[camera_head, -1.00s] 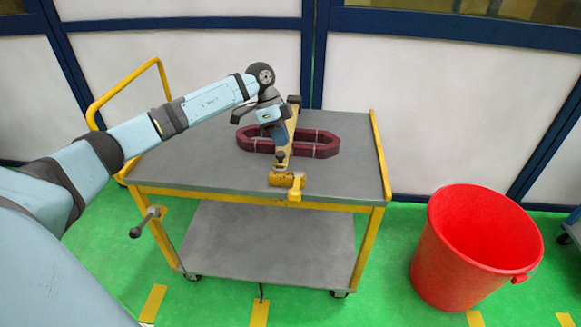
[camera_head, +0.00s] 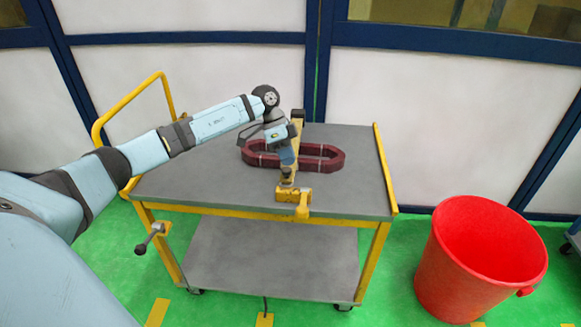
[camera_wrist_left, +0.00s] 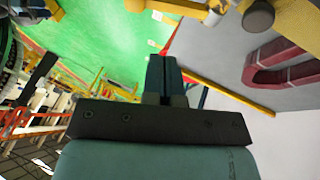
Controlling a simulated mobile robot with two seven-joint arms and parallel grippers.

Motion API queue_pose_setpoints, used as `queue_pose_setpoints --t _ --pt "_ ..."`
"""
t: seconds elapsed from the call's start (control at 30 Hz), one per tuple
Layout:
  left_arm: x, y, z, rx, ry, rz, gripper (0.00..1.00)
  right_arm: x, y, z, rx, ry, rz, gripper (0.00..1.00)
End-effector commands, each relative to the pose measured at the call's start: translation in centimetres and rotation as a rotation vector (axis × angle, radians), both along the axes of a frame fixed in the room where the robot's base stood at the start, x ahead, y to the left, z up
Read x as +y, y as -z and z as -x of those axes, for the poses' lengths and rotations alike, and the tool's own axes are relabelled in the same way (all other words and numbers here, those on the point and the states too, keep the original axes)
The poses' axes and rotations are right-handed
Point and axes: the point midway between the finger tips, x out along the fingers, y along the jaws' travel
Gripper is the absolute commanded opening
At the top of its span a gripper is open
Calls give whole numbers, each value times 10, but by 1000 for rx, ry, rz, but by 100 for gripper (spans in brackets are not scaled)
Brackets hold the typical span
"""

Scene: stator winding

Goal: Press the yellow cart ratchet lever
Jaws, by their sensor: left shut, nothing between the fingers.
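The yellow cart (camera_head: 374,250) has a grey top. A yellow clamp bar (camera_head: 298,117) runs across a dark red oval coil (camera_head: 326,165) on that top. A yellow fitting (camera_head: 293,209) sits at the front edge, with a dark knob (camera_head: 287,180) just behind it. My left gripper (camera_head: 289,159) is over the coil beside the bar, pointing down; its fingers (camera_wrist_left: 163,60) are shut and empty. Whether they touch the bar is unclear. In the left wrist view a grey knob (camera_wrist_left: 258,17) shows above and right of the fingers. My right gripper is out of view.
A red bucket (camera_head: 432,255) stands on the green floor to the right of the cart. A dark crank handle (camera_head: 148,243) projects at the front left leg. A yellow push handle (camera_head: 125,100) rises at the left end. The cart top is clear left and right of the coil.

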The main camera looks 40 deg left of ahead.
Motion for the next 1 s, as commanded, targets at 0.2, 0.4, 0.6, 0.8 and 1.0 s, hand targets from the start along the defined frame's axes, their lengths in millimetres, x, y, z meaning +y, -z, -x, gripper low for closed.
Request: queue_pose_setpoints --t 0.2,0.4,0.6,0.8,1.0 --pt "-24 42 2 2 2 2 0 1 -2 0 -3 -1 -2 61" --pt "-42 75 7 3 1 1 0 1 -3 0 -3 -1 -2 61" --pt "-56 88 23 1 2 0 0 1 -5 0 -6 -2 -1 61" --pt "-61 93 28 0 1 -1 0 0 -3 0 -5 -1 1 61" --pt "-61 93 28 0 1 -1 0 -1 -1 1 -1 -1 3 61"
